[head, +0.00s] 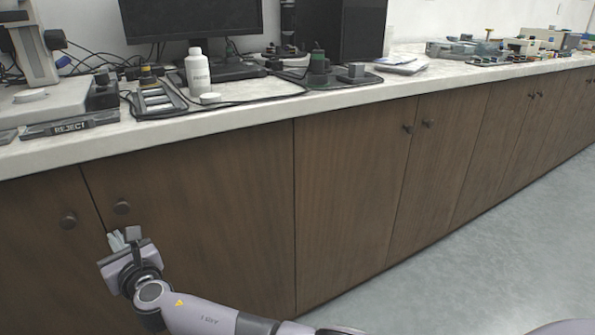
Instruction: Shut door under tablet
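Brown wooden cabinet doors run under the white counter. The wide left-middle door (215,190) has a dark round knob (121,207) near its left edge. The door to its right (345,190) has a knob (407,128) at its upper right. All the doors I see look flush with the cabinet front. A flat pale item (402,67) lies on the counter; I cannot tell whether it is the tablet. My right gripper (124,239) is just below the left-middle door's knob, apparently apart from it; its finger gap is unclear. My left gripper is not in view.
The counter (245,117) holds a monitor (190,18), a white bottle (198,72), cables and a "REJECT" tray (72,125) at the left. More small equipment stands at the far right. The grey floor (500,230) at the right is clear.

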